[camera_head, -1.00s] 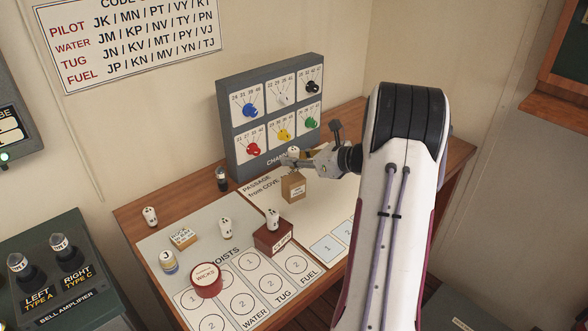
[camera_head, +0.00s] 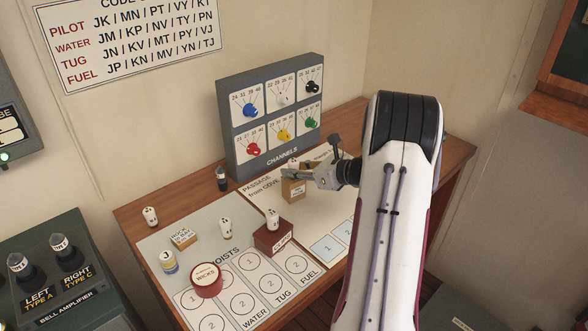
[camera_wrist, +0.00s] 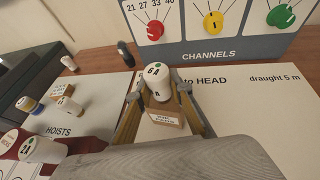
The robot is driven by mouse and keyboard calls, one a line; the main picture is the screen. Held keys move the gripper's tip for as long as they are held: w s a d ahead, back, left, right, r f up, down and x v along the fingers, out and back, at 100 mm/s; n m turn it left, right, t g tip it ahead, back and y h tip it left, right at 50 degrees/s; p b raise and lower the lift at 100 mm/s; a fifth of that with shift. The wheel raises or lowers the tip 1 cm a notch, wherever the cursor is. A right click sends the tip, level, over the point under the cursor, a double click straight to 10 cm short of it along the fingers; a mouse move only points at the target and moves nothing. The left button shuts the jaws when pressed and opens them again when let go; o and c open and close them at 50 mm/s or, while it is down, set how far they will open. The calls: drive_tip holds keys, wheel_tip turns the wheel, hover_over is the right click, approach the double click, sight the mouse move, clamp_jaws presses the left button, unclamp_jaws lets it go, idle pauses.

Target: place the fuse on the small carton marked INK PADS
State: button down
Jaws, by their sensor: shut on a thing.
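The small brown carton (camera_head: 293,193) stands on the white passage sheet in front of the channel panel. Its label is too small to read surely in either view. It also shows in the wrist view (camera_wrist: 165,119). My gripper (camera_head: 287,171) is shut on a white fuse (camera_wrist: 158,84) with a 6A mark, held upright between the two fingers. The fuse is directly above the carton, its lower end at or very near the carton's top. I cannot tell whether they touch. In the head view the fingers hide most of the fuse.
The grey channel panel (camera_head: 270,115) stands close behind. A dark red box (camera_head: 274,240) with a white fuse (camera_head: 272,219) on top is front left. A red WICKS tin (camera_head: 206,281), a yellow-brown carton (camera_head: 183,237) and other fuses (camera_head: 225,228) stand further left. The sheet right of the carton is mostly clear.

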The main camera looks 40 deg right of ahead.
drive_tip(key=c, duration=1.8)
unclamp_jaws()
drive_tip(key=shift+r, duration=0.2)
drive_tip(key=v, duration=1.2)
